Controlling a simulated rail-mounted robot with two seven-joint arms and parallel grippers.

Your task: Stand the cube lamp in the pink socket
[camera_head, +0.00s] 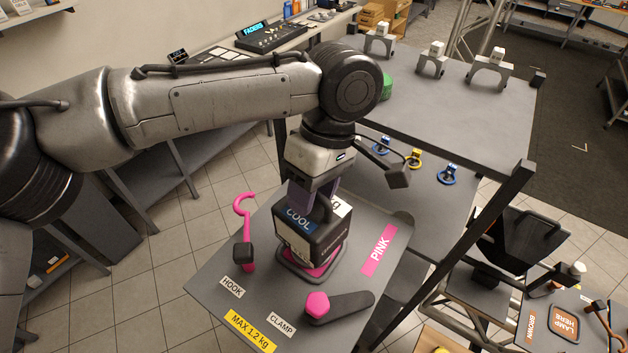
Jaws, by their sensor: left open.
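The cube lamp (318,236) is a dark box with a blue COOL label and a white label on top. It stands over the pink socket (321,269), whose pink surface and dark rim show around its base. The lamp hides most of the socket, so I cannot tell if it is fully seated. My left gripper (316,200) points down at the lamp's top, its fingers open around the lamp's upper part. Whether they touch it is hidden. My right gripper is not in view.
The grey board (215,282) carries a pink hook (243,212), a clamp with a pink knob (340,306) and a PINK label (379,250). A dark post (512,190) rises beside the board.

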